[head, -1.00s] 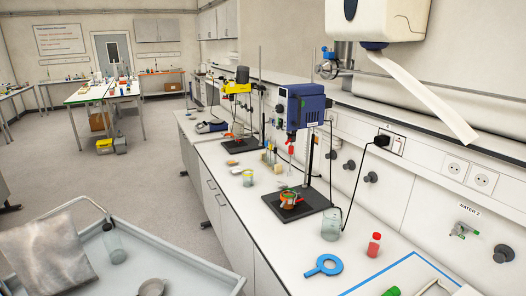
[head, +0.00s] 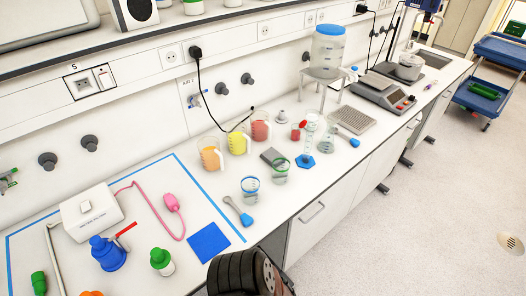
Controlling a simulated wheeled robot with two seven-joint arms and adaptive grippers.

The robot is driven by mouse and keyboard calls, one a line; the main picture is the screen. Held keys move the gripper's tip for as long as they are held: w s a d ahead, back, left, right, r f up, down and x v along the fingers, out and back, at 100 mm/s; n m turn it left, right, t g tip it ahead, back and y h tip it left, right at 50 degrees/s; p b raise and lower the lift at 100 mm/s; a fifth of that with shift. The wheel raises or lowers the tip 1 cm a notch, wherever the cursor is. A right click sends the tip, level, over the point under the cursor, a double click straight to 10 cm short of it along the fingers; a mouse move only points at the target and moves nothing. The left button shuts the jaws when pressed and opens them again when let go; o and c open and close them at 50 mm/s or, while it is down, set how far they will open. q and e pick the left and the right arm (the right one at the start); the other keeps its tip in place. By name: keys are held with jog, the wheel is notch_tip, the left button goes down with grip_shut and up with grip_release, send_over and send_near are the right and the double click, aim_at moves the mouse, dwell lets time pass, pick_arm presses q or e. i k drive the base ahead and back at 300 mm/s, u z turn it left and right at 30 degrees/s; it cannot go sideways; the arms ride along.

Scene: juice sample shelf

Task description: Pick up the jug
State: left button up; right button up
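Three clear vessels that look like measuring jugs stand in a slanting row on the white bench in the head view. The front one holds orange liquid (head: 211,158), the middle one yellow liquid (head: 238,143), and the back one red liquid (head: 261,130). I cannot tell which of them is the jug. All stand upright with nothing touching them from above. Neither of my grippers shows in the view.
Two small glass beakers (head: 250,187) stand in front of the row. A large blue-lidded container (head: 328,50) sits on a stand to the right. A blue-taped area with a white device (head: 90,215) and bottles is at left. A shelf runs behind.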

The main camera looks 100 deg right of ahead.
aim_at(209, 147)
jog(key=z, duration=3.6)
jog(key=i, duration=0.1)
jog(key=z, duration=0.1)
